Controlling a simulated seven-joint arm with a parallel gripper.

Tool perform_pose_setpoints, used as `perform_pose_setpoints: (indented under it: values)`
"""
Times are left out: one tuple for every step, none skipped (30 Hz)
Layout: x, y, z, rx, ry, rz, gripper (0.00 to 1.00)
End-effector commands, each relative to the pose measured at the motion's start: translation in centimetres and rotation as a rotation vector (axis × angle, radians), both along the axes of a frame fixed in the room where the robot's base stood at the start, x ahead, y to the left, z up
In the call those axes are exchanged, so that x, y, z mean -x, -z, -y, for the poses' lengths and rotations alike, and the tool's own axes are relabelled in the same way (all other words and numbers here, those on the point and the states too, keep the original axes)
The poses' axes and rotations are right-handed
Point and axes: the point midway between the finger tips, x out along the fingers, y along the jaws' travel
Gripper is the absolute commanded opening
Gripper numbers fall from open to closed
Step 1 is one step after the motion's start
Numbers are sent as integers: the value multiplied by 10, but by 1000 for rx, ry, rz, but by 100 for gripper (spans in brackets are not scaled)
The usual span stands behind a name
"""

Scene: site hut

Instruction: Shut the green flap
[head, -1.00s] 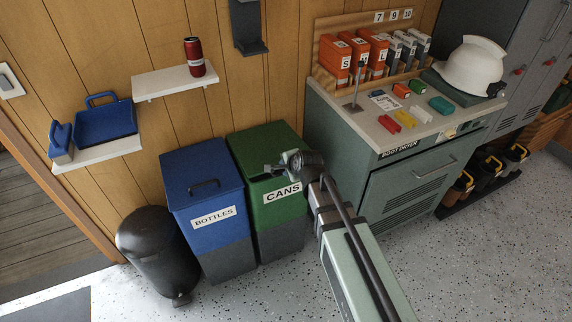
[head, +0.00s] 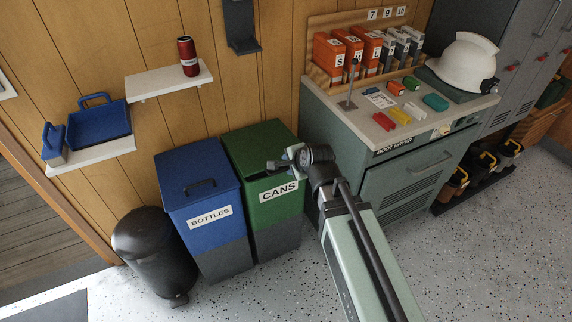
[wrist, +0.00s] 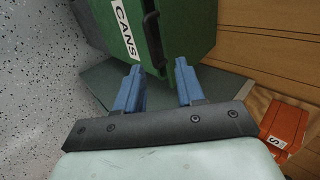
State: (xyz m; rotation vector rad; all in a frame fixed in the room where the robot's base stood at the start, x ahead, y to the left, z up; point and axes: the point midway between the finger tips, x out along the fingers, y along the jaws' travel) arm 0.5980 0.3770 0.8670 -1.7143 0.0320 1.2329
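The green flap (head: 256,145) is the top of the green bin marked CANS (head: 275,215). It looks flat and level with the rim, and I see no gap under it. Part of it is hidden by my gripper (head: 283,164), which is over its right front part. In the wrist view, the green flap (wrist: 182,25) with its black handle (wrist: 152,40) lies just beyond my blue fingertips. My gripper also shows there (wrist: 159,75), with the fingers apart and nothing held between them. I cannot tell whether a finger touches the green edge.
A blue bin marked BOTTLES (head: 205,225) stands close on the left, with a black bin (head: 150,250) beyond it. The boot dryer cabinet (head: 410,190) stands on the right, close to my gripper.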

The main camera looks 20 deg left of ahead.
Motion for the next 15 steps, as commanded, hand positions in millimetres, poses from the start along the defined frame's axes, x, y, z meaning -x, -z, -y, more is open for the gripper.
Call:
perform_pose_setpoints:
  values:
    - [5,-6,4,-1,0,1,38]
    - [6,-8,6,-1,0,1,38]
    - [8,-10,7,0,0,0,38]
    - [9,-12,8,0,0,0,38]
    - [10,-14,10,-1,0,1,38]
    - [11,-16,11,-1,0,1,38]
    - [12,-17,11,-1,0,1,38]
    - [12,-18,12,-1,0,1,38]
    - [13,-19,12,-1,0,1,38]
    - [13,-20,13,0,0,0,38]
    - [14,-20,13,0,0,0,38]
    - [14,-20,13,0,0,0,38]
    - [14,-21,13,0,0,0,38]
    - [14,-21,13,1,0,-1,38]
    - [14,-21,13,1,0,-1,38]
